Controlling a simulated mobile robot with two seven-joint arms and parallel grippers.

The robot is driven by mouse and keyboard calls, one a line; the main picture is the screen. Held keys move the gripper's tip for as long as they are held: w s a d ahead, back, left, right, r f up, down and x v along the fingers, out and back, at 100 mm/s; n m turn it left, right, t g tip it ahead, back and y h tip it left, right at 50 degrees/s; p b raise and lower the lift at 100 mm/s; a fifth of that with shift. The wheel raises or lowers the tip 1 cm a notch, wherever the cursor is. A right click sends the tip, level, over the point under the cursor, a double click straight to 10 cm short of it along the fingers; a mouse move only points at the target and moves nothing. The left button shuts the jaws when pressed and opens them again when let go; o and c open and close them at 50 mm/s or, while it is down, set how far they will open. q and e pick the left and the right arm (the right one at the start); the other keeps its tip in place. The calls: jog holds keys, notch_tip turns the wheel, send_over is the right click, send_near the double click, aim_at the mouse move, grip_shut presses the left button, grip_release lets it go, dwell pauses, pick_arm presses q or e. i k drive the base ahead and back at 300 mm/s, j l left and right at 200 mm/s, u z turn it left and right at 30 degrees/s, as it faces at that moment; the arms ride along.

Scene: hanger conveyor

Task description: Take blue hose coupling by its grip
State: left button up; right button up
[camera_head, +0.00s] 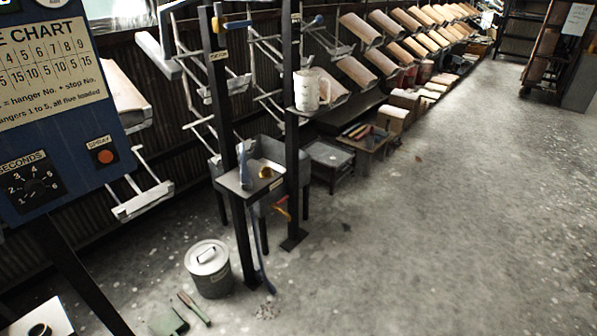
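A small blue upright piece (243,167), which looks like the blue hose coupling, stands at the left part of a small metal shelf (235,185) on the dark post frame. It is too small to make out its grip clearly. A blue hose (262,255) hangs below the shelf and reaches down to the floor. A brass-coloured piece (266,172) sits on the shelf to the right of the blue piece. Neither of my grippers is in view.
Dark posts (292,130) rise beside the shelf, with a white jug (306,90) higher up. A lidded metal bin (208,268), a green dustpan (168,322) and a brush stand on the floor. A blue control panel (60,110) fills the left. The floor at right is clear.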

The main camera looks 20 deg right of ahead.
aim_at(244, 172)
jog(key=z, duration=0.35)
jog(key=l+u, duration=0.1)
jog(key=u, duration=0.3)
jog(key=i+l+u, duration=0.1)
jog(key=u, duration=0.25)
jog(key=l+u, duration=0.15)
jog(key=u, duration=0.25)
jog(key=l+u, duration=0.1)
jog(key=u, duration=0.3)
jog(key=l+u, duration=0.25)
jog(key=l, duration=0.15)
jog(key=k+l+u, duration=0.1)
jog(key=l+u, duration=0.2)
jog(key=k+l, duration=0.1)
jog(key=l, duration=0.2)
jog(key=l+u, duration=0.15)
jog(key=l, duration=0.15)
jog(key=k+l, duration=0.15)
jog(key=l, duration=0.15)
